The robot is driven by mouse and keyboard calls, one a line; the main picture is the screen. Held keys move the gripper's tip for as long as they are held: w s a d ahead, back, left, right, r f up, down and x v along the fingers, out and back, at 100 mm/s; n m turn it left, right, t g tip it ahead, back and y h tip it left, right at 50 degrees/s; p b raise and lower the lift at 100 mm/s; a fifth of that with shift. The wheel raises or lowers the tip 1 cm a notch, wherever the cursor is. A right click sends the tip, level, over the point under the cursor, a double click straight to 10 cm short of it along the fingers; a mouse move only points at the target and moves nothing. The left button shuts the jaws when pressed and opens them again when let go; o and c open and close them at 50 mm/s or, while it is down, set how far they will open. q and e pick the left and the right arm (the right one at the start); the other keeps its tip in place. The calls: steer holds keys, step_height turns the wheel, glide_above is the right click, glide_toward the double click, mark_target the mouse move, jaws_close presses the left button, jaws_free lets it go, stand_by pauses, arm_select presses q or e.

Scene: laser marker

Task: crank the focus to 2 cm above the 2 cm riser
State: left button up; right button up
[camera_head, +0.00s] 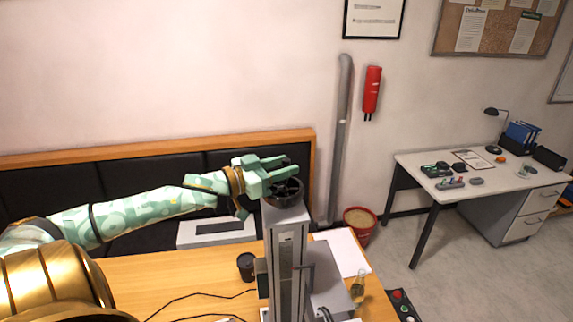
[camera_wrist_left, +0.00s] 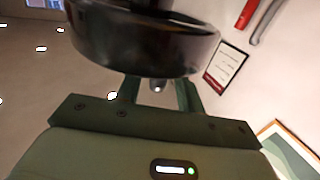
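The laser marker's grey column (camera_head: 287,262) stands upright on the wooden desk, with a dark round handwheel (camera_head: 287,192) on its top. My left gripper (camera_head: 279,170) is at the wheel, its two pale green fingers reaching over it from the left. In the left wrist view the wheel's dark rim (camera_wrist_left: 145,45) fills the top, and a small knob (camera_wrist_left: 157,86) shows between the spread fingers. Whether they touch the knob I cannot tell. The 2 cm riser and the focus height cannot be made out. My right gripper is not in view.
A black cup (camera_head: 246,266) and cables lie left of the column. A white sheet (camera_head: 342,252), a small bottle (camera_head: 358,287) and a button box (camera_head: 402,305) are to its right. A dark partition (camera_head: 130,178) runs behind the desk.

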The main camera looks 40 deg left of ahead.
arm_select(q)
steer(key=shift+w+d, duration=0.2)
steer(key=shift+w, duration=0.4)
jaws_close()
